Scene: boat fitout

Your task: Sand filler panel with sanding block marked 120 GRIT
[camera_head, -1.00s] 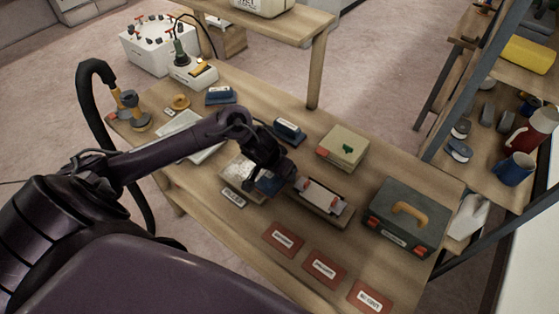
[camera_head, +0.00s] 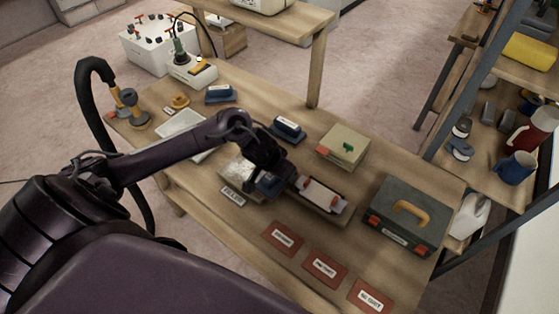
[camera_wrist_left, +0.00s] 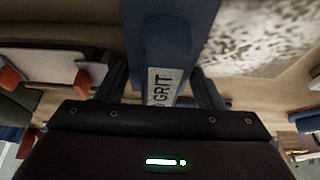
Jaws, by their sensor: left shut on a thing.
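My left gripper (camera_head: 268,178) is shut on a blue sanding block (camera_wrist_left: 205,15). Its label in the left wrist view ends in "GRIT"; the number is not readable there. The block also shows in the head view (camera_head: 270,187), partly behind the gripper. The filler panel, a pale mottled patch (camera_head: 237,167), lies on the bench beside and under the gripper, partly hidden by my arm. It also shows in the left wrist view (camera_wrist_left: 262,35). The block is over or at the panel's right side; I cannot tell whether they touch. My right gripper is not in view.
Two other blue blocks stand behind, one at centre (camera_head: 287,130) and one farther left (camera_head: 220,95). A clamped board (camera_head: 322,197) is close on the right. Red sheets (camera_head: 325,268) lie in front. A grey toolbox (camera_head: 408,220) stands at right.

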